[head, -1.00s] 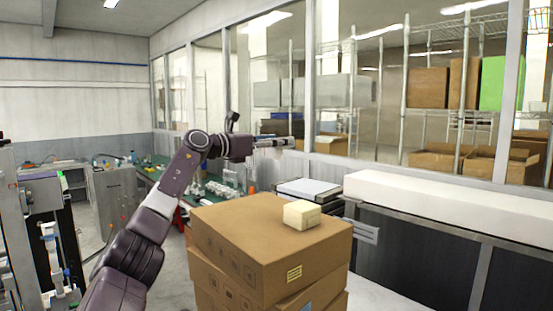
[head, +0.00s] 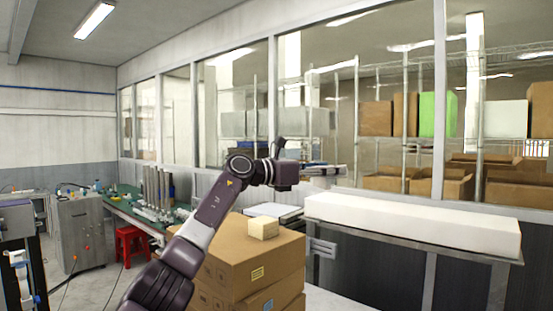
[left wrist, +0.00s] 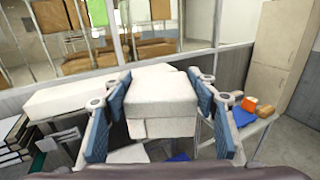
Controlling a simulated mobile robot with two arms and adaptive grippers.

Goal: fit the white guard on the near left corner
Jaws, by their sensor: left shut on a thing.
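My left gripper (head: 322,170) reaches out above and beyond the carton stack, in front of the windows. In the left wrist view its blue-padded fingers (left wrist: 160,115) are shut on the white guard (left wrist: 162,95), a pale, stepped block. In the head view the guard is small and partly hidden by the fingers. A brown carton (head: 235,262) tops a stack, with a small cream block (head: 263,227) on its top. The held guard is apart from the carton. The stack's lower part is cut off by the frame. My right gripper is not in view.
A long white block (head: 410,222) lies on a dark bench right of the cartons; it also shows in the left wrist view (left wrist: 70,95). A green workbench (head: 130,203) with tools and a red stool (head: 130,243) stand at left. Shelves are behind the glass.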

